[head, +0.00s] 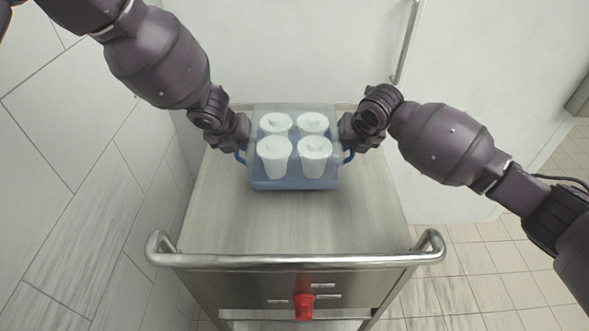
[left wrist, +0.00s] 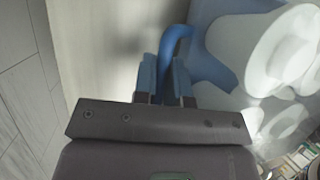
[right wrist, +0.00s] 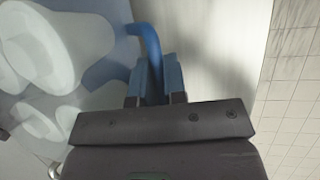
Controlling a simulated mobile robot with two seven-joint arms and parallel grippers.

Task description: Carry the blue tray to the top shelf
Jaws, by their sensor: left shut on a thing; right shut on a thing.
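The blue tray (head: 293,184) is at the far part of the cart top in the head view, with several white lidded cups (head: 274,157) standing in it. It has a blue loop handle on each side. My left gripper (head: 240,150) is shut on the left handle (left wrist: 170,45), which passes between its fingers in the left wrist view. My right gripper (head: 347,150) is shut on the right handle (right wrist: 151,45), seen between its fingers in the right wrist view. The tray looks level. I cannot tell whether it touches the cart top.
A tiled wall (head: 75,190) is close on the left. Tiled floor (head: 480,270) is free on the right.

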